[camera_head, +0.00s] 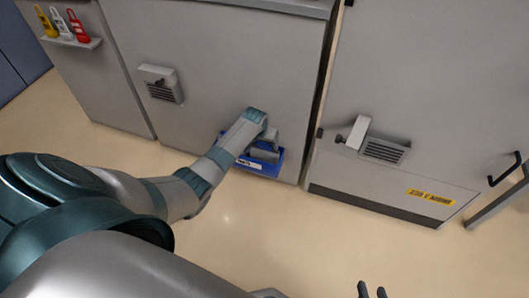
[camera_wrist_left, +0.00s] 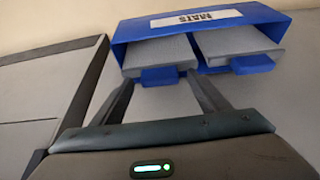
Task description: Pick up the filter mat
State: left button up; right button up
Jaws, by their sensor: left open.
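A blue bin labelled MATS (camera_wrist_left: 262,14) holds two grey filter mats side by side, each with a blue tab at its front. The left mat (camera_wrist_left: 160,52) has its tab (camera_wrist_left: 160,76) between the fingertips of my left gripper (camera_wrist_left: 160,80). The right mat (camera_wrist_left: 236,41) is just right of the right finger. My left gripper is open; I cannot tell whether its fingers touch the tab. In the head view the blue bin (camera_head: 262,168) is low against the grey cabinet, partly hidden by my left gripper (camera_head: 266,151). My right gripper (camera_head: 372,291) is empty at the bottom edge, fingers apart.
Grey cabinets stand behind the bin. Vented boxes (camera_head: 163,88) (camera_head: 384,150) stick out of their fronts. A handle (camera_head: 504,169) is at the right. The beige floor (camera_head: 290,225) in front is clear.

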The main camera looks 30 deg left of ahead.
dwell(0.3)
pick_arm(q)
jog(key=c, duration=1.5)
jog(key=shift+o, duration=0.2)
jog(key=shift+r, duration=0.15)
